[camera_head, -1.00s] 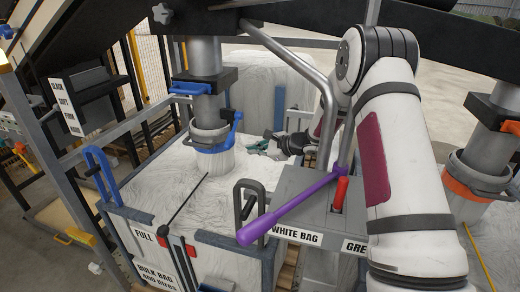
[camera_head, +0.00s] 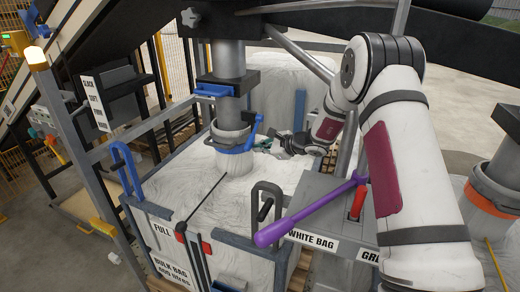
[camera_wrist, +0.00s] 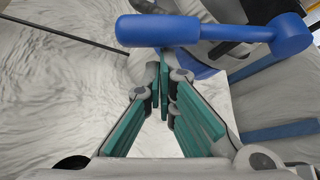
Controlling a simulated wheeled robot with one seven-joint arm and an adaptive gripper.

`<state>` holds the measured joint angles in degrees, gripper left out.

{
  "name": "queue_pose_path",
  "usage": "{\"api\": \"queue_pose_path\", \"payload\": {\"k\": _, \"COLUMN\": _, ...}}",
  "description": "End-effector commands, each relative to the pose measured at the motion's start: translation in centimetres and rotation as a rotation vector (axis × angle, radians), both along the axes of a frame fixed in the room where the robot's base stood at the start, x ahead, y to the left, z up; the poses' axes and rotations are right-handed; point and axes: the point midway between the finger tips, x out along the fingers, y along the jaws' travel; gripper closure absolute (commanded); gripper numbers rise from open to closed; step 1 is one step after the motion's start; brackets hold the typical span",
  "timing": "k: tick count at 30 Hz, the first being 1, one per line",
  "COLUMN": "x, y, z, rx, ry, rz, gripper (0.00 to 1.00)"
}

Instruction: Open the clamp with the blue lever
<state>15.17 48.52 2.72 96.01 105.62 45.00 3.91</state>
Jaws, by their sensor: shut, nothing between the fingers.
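The blue clamp band (camera_head: 238,148) sits around the grey spout above the full white bulk bag. Its blue lever (camera_head: 256,127) stands up on the right side of the spout. In the wrist view the lever (camera_wrist: 200,31) runs across the top, with a thick rounded handle at left and a pivot at right. My gripper (camera_head: 262,144) is just right of the clamp and lever. In the wrist view the green-padded fingers (camera_wrist: 164,80) meet at their tips, shut and empty, just below the lever handle. Whether they touch it I cannot tell.
A blue slide handle (camera_head: 213,91) is on the spout above the clamp. A purple lever (camera_head: 305,215) and a red handle (camera_head: 360,198) stand by the signs in front. A black rod (camera_head: 203,203) leans over the bag. Another spout with an orange clamp (camera_head: 490,197) is at right.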

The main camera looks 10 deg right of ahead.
Motion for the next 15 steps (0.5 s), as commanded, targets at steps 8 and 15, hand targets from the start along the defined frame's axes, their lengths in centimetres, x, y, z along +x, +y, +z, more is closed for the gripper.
{"api": "queue_pose_path", "payload": {"k": 8, "x": -0.26, "y": 0.19, "z": 0.48, "rx": 0.027, "ry": 0.036, "rz": 0.001, "gripper": 1.0}}
{"api": "queue_pose_path", "payload": {"k": 15, "x": -0.45, "y": 0.35, "z": 0.75, "rx": 0.047, "ry": 0.062, "rz": 0.001, "gripper": 1.0}}
